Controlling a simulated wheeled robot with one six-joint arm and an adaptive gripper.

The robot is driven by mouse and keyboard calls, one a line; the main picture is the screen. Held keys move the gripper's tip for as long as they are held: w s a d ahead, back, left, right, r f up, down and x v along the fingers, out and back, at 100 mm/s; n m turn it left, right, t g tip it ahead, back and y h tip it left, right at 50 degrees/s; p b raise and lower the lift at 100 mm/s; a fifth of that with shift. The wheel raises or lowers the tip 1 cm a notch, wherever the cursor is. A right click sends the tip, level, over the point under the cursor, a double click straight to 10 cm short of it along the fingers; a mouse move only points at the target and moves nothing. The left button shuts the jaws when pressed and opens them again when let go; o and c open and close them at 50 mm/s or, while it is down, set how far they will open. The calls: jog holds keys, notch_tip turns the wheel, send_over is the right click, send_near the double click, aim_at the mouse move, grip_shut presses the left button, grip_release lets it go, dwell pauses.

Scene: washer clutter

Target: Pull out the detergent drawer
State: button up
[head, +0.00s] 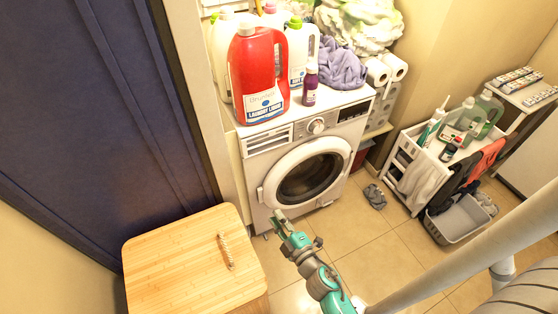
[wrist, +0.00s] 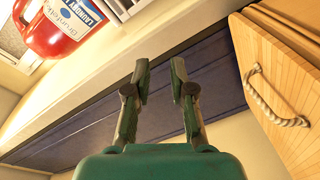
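The white washing machine (head: 262,168) stands against the back wall, its round door (head: 310,177) shut. The detergent drawer (head: 268,139) is at the upper left of its front, left of the dial, and looks closed and flush. My gripper (head: 279,217) is in front of the washer's lower part, below the drawer and well apart from it. In the wrist view my gripper (wrist: 159,64) has its two fingers apart with nothing between them. The drawer cannot be clearly made out in the wrist view.
A red detergent bottle (head: 258,75) stands on the washer above the drawer, beside a purple bottle (head: 310,86). A wooden box with a rope handle (head: 190,262) stands at front left. A white cart (head: 404,172) is at right. The tiled floor between is mostly clear.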

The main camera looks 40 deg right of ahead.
jog(key=w+d+n+h, duration=0.1)
jog(key=w+d+n, duration=0.2)
jog(key=w+d, duration=0.6)
jog(key=n+h, duration=0.1)
jog(key=n, duration=0.1)
send_near(268, 142)
jog(key=shift+x, duration=5.25)
jog(key=shift+d+f, duration=0.1)
jog(key=shift+f, duration=0.1)
jog(key=c, duration=0.4)
grip_shut()
jog(key=shift+s, duration=0.2)
jog(key=shift+v, duration=2.15)
